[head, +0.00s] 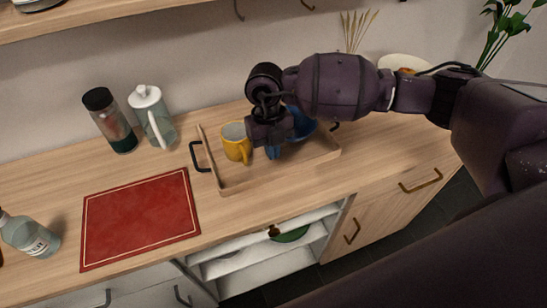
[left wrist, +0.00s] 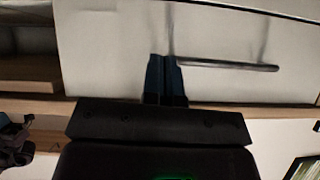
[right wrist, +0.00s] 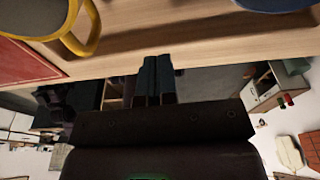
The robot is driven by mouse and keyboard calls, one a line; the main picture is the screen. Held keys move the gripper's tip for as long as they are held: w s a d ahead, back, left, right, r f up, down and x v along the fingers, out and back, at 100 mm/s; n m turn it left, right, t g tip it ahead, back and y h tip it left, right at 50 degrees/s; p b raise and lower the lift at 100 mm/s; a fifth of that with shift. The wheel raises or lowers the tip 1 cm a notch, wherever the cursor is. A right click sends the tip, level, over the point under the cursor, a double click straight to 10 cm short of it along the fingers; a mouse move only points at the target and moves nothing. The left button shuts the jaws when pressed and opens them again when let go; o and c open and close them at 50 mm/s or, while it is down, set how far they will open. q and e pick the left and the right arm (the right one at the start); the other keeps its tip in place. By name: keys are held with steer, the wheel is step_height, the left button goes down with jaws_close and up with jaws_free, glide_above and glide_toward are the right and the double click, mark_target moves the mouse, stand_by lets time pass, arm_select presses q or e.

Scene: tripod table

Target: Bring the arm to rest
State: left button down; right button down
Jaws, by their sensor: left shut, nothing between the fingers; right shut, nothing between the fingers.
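My right arm reaches in from the right in the head view, and my right gripper (head: 271,146) hangs over the wooden tray (head: 283,173). Its two fingers show side by side in the right wrist view (right wrist: 155,80), shut with nothing between them. A yellow mug (head: 236,143) stands in the tray just left of the gripper; it also shows in the right wrist view (right wrist: 62,25). A blue dish (head: 303,125) lies in the tray, partly hidden behind the gripper. My left gripper (left wrist: 165,80) is shut and empty, in front of pale cabinet fronts; it is outside the head view.
A red mat (head: 140,217) lies left of the tray. A dark-lidded jar (head: 110,122) and a lidded pitcher (head: 153,115) stand behind it, and a clear bottle (head: 29,236) at far left. A shelf (head: 130,12) runs above.

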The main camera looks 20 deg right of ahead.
step_height(320, 180, up, 7)
steer(key=w, duration=0.1)
steer(key=s+a+g+y, duration=0.1)
steer(key=s+a+y, duration=0.35)
steer(key=a, duration=0.25)
steer(key=s+a+g+y, duration=0.1)
steer(key=s+a+y, duration=0.2)
steer(key=a+y, duration=0.35)
steer(key=a+r+m+t+y, duration=0.4)
steer(key=r+m+t+y, duration=0.2)
steer(key=r+t+y, duration=0.25)
steer(key=w+d+r+m+t+h, duration=0.1)
steer(key=w+d+m+t+h, duration=0.4)
steer(key=d+m+t, duration=0.65)
steer(key=s+d+f+m+t+h, duration=0.1)
steer(key=s+d+f+m+h, duration=0.2)
steer(key=d+f+m+h, duration=0.85)
steer(key=s+d+f+m+g+h, duration=0.2)
steer(key=s+d+f+m+g, duration=0.15)
steer(key=s+f+g, duration=0.55)
steer(key=s+d+f+m+g+h, duration=0.25)
steer(key=s+m+g, duration=0.2)
steer(key=s, duration=0.85)
steer(key=w+f+n+t+y, duration=0.1)
steer(key=w+f+t, duration=0.6)
steer(key=f, duration=0.3)
steer(key=shift+a+f+n+t, duration=0.3)
steer(key=shift+a+f+t, duration=0.05)
